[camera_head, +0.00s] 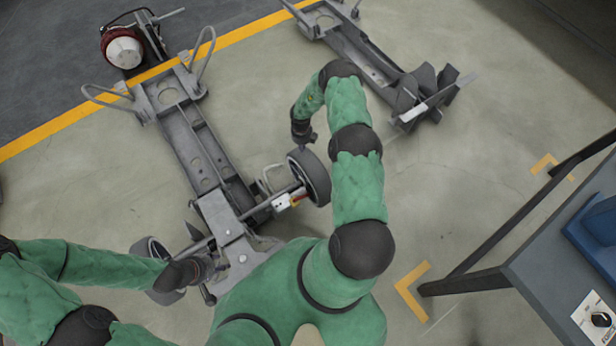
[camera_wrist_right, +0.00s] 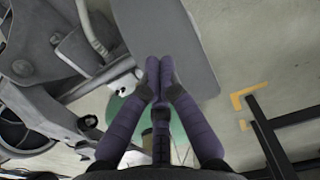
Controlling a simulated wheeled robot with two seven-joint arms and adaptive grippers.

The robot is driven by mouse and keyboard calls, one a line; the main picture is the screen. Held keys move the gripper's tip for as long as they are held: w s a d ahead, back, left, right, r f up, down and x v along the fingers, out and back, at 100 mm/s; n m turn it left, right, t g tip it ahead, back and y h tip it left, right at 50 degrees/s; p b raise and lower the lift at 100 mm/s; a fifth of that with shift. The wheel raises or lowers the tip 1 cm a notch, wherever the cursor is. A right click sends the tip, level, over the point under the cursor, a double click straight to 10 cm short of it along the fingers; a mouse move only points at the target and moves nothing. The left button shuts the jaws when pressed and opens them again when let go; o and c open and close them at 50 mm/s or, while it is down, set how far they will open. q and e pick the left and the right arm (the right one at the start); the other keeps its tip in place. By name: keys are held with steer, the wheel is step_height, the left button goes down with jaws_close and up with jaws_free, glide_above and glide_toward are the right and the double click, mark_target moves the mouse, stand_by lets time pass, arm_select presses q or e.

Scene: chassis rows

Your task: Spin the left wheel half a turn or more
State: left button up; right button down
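The left wheel (camera_head: 149,248) is at the near left end of the grey chassis (camera_head: 205,160) in the head view. It is dark and partly hidden by my left forearm and hand. My left gripper (camera_head: 207,268) is at this wheel's inner side, close to the axle; contact and finger opening cannot be made out. The right wheel (camera_head: 312,176) stands at the chassis's other side. My right gripper (camera_head: 302,137) is just beyond the right wheel. In the right wrist view its purple fingertips (camera_wrist_right: 160,66) are together, in front of a grey rounded surface, with nothing visible between them.
A second chassis (camera_head: 365,60) lies at the upper right. A red-and-white round part (camera_head: 124,49) is at the far end of the first. A dark table (camera_head: 560,255) with a blue bin (camera_head: 597,230) stands at the right. Floor between is clear.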

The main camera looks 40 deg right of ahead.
mark_target(311, 164)
steer(key=shift+f, duration=0.2)
steer(key=shift+f+b, duration=1.2)
steer(key=shift+f, duration=0.2)
steer(key=shift+s+r, duration=0.15)
steer(key=s+p, duration=0.1)
steer(key=s, duration=0.1)
steer(key=s+p, duration=0.1)
steer(key=s, duration=0.1)
steer(key=s+a+p, duration=0.1)
steer(key=s+p, duration=0.1)
steer(key=shift+s+r, duration=0.15)
steer(key=shift+r, duration=0.05)
steer(key=s+p, duration=0.1)
steer(key=s, duration=0.3)
steer(key=s+p, duration=0.1)
steer(key=s, duration=0.3)
steer(key=s+a+p, duration=0.1)
steer(key=s, duration=0.3)
steer(key=shift+s+p, duration=0.1)
steer(key=shift+p, duration=0.2)
step_height(311, 164, up, 4)
steer(key=p, duration=0.2)
steer(key=shift+a+f+p, duration=0.1)
steer(key=shift+f+p, duration=0.15)
steer(key=shift+p, duration=0.05)
